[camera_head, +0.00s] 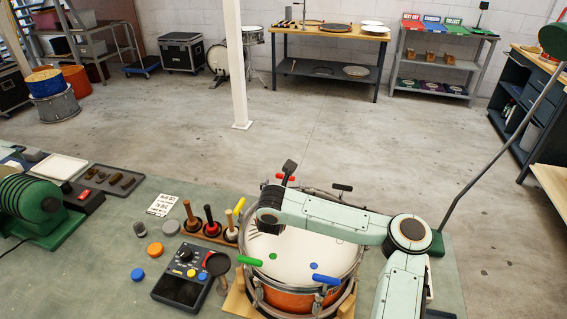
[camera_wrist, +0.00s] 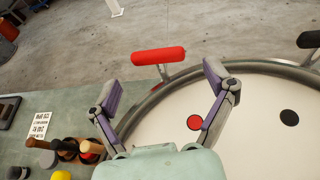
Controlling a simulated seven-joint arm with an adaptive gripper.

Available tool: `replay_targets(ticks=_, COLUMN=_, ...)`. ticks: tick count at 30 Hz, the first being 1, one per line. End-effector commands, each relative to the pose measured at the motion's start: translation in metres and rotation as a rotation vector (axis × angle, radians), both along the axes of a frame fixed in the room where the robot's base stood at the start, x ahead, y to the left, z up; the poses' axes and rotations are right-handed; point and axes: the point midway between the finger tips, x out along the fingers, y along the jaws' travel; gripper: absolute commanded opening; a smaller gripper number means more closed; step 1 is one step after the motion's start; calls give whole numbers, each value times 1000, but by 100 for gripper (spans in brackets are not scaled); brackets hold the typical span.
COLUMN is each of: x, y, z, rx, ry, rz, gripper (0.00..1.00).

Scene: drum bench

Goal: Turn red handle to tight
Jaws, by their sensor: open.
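The red handle (camera_wrist: 158,55) is a bar on a short metal stem at the drum's rim. In the wrist view it lies roughly crosswise, ahead of and between my spread fingers, with no visible contact. In the head view the red handle (camera_head: 279,176) is at the drum's far side, partly hidden by a finger. My gripper (camera_wrist: 163,84) is open and empty, over the rim area; it also shows in the head view (camera_head: 273,199). The drum (camera_head: 318,250) has a white head and orange shell. A red dot (camera_wrist: 194,122) is on the head near my right finger.
Other rim handles are yellow (camera_head: 240,205), green (camera_head: 249,261), blue (camera_head: 326,280) and black (camera_head: 342,187). Left of the drum stand a peg rack (camera_head: 210,233) and a control box (camera_head: 182,287). A printed card (camera_head: 162,205) lies farther left. Open floor lies beyond the bench.

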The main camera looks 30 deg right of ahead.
Motion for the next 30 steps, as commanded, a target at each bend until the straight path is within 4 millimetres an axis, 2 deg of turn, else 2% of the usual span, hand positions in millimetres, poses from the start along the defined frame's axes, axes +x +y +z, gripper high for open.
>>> replay_targets(ticks=3, x=1, y=-1, z=26, rx=-6, ry=-3, rz=1, gripper=83)
replay_targets(ticks=9, x=0, y=-1, z=57, rx=-5, ry=-2, rz=-1, gripper=83)
replay_targets(ticks=15, x=0, y=0, z=70, rx=-1, ry=0, rz=-2, gripper=83)
replay_targets(ticks=22, x=0, y=0, z=70, rx=0, ry=0, rz=-1, gripper=83)
replay_targets(ticks=23, x=0, y=0, z=70, rx=0, ry=0, rz=-1, gripper=80)
replay_targets(ticks=25, x=1, y=3, z=71, rx=-8, ry=2, rz=6, gripper=58)
replay_targets(ticks=27, x=5, y=15, z=76, rx=-44, ry=9, rz=36, gripper=39)
replay_targets(ticks=29, x=11, y=37, z=85, rx=-106, ry=19, rz=89, gripper=39)
replay_targets(ticks=30, x=14, y=56, z=93, rx=-166, ry=28, rz=137, gripper=39)
